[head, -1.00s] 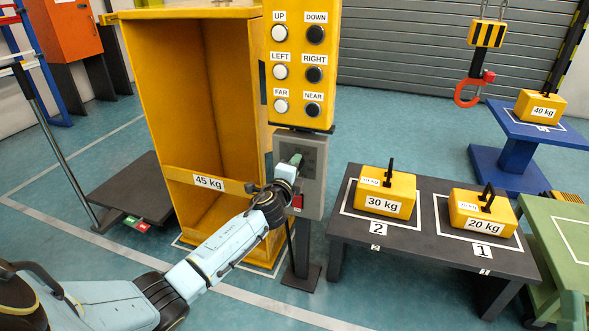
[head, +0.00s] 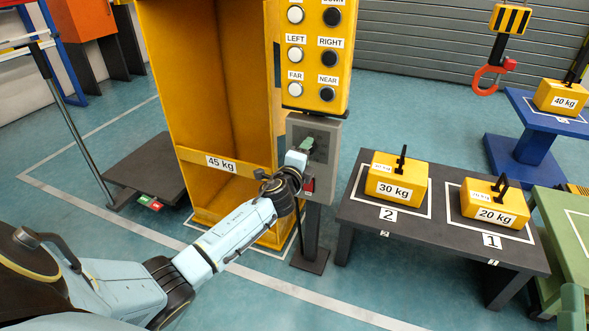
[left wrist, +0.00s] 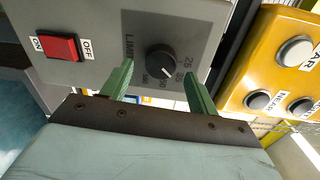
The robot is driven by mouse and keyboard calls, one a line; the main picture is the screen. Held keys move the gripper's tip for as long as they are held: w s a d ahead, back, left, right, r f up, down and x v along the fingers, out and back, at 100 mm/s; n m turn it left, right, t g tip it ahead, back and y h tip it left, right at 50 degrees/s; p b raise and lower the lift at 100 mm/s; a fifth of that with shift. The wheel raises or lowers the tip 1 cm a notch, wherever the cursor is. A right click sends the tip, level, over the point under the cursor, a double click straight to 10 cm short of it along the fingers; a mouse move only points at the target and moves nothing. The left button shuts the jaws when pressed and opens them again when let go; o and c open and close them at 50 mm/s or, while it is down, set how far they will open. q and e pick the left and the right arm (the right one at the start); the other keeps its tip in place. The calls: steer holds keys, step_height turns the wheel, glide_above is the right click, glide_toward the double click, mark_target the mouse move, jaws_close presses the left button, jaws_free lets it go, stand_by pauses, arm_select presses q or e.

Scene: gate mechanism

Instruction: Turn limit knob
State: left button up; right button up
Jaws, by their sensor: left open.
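The limit knob (left wrist: 162,62) is a black round dial with a white pointer line on a grey control box (head: 320,135). In the left wrist view the word LIMIT and a ring of numbers show around it. My left gripper (left wrist: 158,88) has two green fingers, open, one on each side of the knob in the picture and apart from it. In the head view my left gripper (head: 304,147) is at the front of the grey box and hides the knob.
A red ON/OFF switch (left wrist: 58,48) is beside the knob on the same box. A yellow button panel (head: 314,60) stands directly above the box. A yellow 45 kg frame (head: 160,90) is left; a dark table (head: 440,235) with yellow weights is right.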

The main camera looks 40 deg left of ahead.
arm_select(q)
steer(key=f+p+v, duration=0.1)
steer(key=p+v, duration=0.2)
steer(key=v, duration=0.8)
steer(key=shift+s+r, duration=0.4)
steer(key=shift+r, duration=0.05)
arm_select(e)
step_height(320, 180, down, 14)
steer(key=d+g+h, duration=0.2)
steer(key=g+h, duration=0.1)
steer(key=g, duration=0.6)
steer(key=shift+s+d+r+g, duration=0.2)
steer(key=shift+d+g, duration=0.1)
steer(key=shift+g, duration=0.1)
